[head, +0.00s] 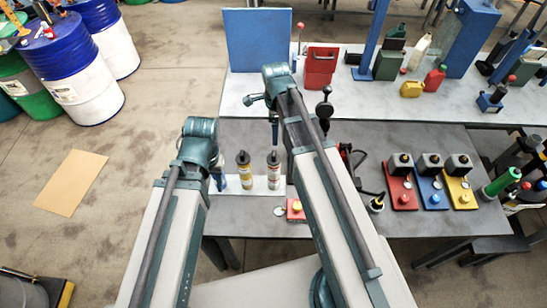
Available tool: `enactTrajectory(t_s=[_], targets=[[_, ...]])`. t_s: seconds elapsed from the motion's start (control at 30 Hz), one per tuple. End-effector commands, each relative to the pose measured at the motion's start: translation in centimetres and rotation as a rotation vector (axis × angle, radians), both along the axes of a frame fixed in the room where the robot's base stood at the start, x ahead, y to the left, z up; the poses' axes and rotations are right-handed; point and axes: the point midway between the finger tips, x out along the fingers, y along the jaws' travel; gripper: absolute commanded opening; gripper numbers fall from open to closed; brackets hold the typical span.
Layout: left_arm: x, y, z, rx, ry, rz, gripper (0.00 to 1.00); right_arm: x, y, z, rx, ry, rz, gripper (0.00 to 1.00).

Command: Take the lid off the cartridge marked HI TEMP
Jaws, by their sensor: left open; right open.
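Two upright cartridges with dark caps stand on a white tray (262,187). One has a yellow label (246,178); the other has a pale and reddish label (274,177). A blue shape (220,183) at the tray's left end may be a third cartridge, partly covered by my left arm. The lettering is too small to read, so I cannot tell which is HI TEMP. My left gripper (216,163) is left of the yellow-labelled cartridge, mostly hidden by its arm. My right gripper (252,99) is beyond the cartridges, apart from them. Neither gripper visibly holds anything.
A red block with a yellow knob (296,209) sits at the front edge. Red (403,198), blue (432,194) and yellow (461,194) stations stand to the right. A red bin (320,68) and cans occupy the back table.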

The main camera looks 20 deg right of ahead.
Motion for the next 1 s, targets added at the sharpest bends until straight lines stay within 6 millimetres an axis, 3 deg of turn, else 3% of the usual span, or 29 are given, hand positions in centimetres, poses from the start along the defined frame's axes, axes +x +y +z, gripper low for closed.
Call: enactTrajectory(t_s=[0.03, 0.5, 0.83, 1.0], targets=[[0.0, 0.0, -1.1, 0.0, 0.0, -0.003, 0.5, 0.0, 0.0, -1.1, 0.0, 0.0, 0.001, 0.78], [0.1, 0.1, -7.4, 0.001, -0.001, -0.03, 0.5, 0.0, 0.1, -7.4, 0.0, 0.0, 0.002, 0.78], [0.1, 0.0, -7.8, 0.001, -0.001, -0.03, 0.5, 0.0, 0.1, -7.8, 0.0, 0.0, 0.002, 0.78], [0.1, 0.0, -9.2, 0.001, -0.001, -0.029, 0.5, -0.1, 0.3, -9.2, 0.0, 0.0, 0.002, 0.78]])
